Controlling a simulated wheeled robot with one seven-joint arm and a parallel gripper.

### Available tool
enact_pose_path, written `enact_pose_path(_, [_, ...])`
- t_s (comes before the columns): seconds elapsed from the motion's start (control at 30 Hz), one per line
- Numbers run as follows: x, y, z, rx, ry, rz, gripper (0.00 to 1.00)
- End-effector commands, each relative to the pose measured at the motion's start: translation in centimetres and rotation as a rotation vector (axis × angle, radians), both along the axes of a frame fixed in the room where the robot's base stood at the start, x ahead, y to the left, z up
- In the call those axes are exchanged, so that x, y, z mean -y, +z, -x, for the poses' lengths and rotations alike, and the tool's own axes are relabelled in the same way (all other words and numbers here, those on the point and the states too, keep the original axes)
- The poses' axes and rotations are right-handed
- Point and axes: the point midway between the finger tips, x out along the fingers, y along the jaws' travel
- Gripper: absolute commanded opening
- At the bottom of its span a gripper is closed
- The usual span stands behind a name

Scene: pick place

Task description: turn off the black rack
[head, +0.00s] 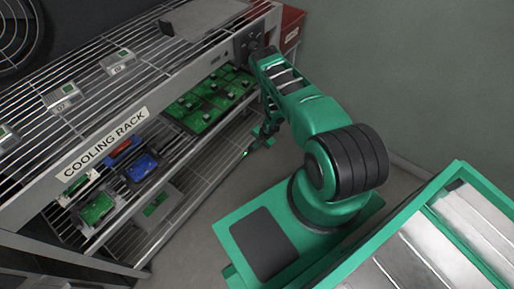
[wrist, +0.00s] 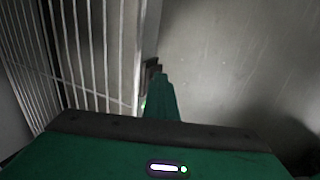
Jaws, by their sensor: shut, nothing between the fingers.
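A grey metal rack with wire shelves fills the left of the head view; its front beam (head: 150,92) bears a sign (head: 103,142) reading "COOLING RACK". A dark panel (head: 247,42) with small round parts sits at the beam's right end, partly behind my arm; its switch state is too small to tell. My gripper (head: 253,146) hangs low in front of the rack's right end, below the panel and apart from it. In the wrist view my gripper (wrist: 152,80) is shut and empty, with pale wire bars (wrist: 85,45) to its left.
Green circuit boards (head: 210,98) and blue and red parts lie on the shelves. Small labelled boxes (head: 62,97) stand on top. A red box (head: 291,28) is behind the rack's right end. Grey floor is clear below my gripper, and a bare wall (head: 400,70) is at right.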

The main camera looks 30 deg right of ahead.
Motion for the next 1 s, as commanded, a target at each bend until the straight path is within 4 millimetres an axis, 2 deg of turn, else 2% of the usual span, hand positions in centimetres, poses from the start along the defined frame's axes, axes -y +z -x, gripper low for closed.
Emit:
enact_pose_path(0.27, [-0.2, 0.1, -0.2, 0.010, -0.001, -0.005, 0.00])
enact_pose_path(0.7, [-0.1, 1.6, -0.2, 0.010, 0.000, -0.004, 0.00])
enact_pose_path(1.0, [-0.1, 1.6, -0.1, 0.008, -0.001, -0.004, 0.00])
